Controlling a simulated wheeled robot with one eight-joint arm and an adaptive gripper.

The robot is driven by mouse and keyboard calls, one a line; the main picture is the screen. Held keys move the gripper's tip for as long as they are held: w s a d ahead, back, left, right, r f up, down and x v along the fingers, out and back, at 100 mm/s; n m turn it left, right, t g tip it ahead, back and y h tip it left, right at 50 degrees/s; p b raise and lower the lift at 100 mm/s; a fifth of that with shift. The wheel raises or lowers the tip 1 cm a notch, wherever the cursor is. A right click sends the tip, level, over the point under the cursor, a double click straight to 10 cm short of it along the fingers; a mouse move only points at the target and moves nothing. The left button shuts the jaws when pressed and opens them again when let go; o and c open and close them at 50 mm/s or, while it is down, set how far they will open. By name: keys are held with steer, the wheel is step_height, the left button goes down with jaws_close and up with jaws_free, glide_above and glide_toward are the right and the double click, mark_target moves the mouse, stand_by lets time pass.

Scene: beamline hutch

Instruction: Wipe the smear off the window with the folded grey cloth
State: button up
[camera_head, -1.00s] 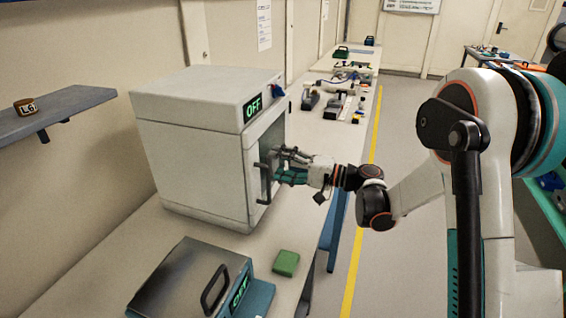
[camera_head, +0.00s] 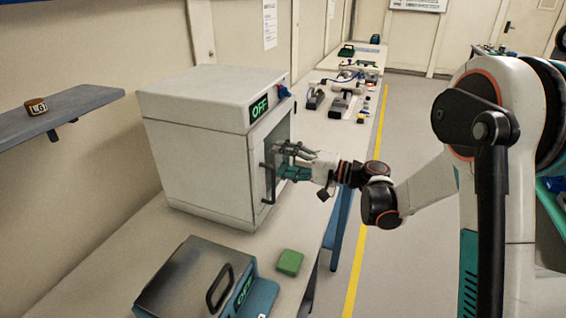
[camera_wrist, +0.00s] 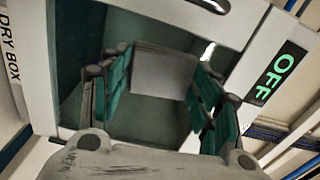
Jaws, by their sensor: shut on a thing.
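The folded grey cloth (camera_wrist: 165,72) is between my gripper's teal-padded fingers in the wrist view. My gripper (camera_wrist: 158,88) is shut on it, and the cloth faces the window pane (camera_wrist: 150,110). Whether it touches the glass I cannot tell. In the head view my gripper (camera_head: 285,162) is at the front of the white dry box (camera_head: 195,160), just right of its dark door handle (camera_head: 267,183). The fingers cover part of the window (camera_head: 276,135) there. I cannot make out the smear in either view.
A green block (camera_head: 289,262) and a teal-based device with a grey lid (camera_head: 195,280) lie on the bench in front. A grey shelf (camera_head: 65,112) holds a brown roll (camera_head: 36,106). Tools (camera_head: 340,103) lie farther back. The floor to the right is open.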

mark_target(286, 139)
steer(key=shift+w+d+b, duration=0.1)
steer(key=shift+w+d, duration=0.5)
steer(key=shift+w, duration=1.2)
steer(key=shift+w+d+b, duration=0.1)
steer(key=shift+w+d, duration=0.55)
steer(key=shift+w, duration=1.1)
steer(key=shift+w+d+b, duration=0.1)
steer(key=shift+w+d, duration=0.5)
steer(key=shift+w, duration=1.2)
steer(key=shift+s+d, duration=0.15)
steer(key=shift+d, duration=0.45)
steer(key=shift+v, duration=2.35)
steer(key=shift+s+d, duration=0.1)
steer(key=v, duration=0.2)
steer(key=shift+s+d+b, duration=0.1)
steer(key=shift+d+b, duration=0.2)
steer(key=shift+d, duration=0.05)
steer(key=shift+s, duration=0.1)
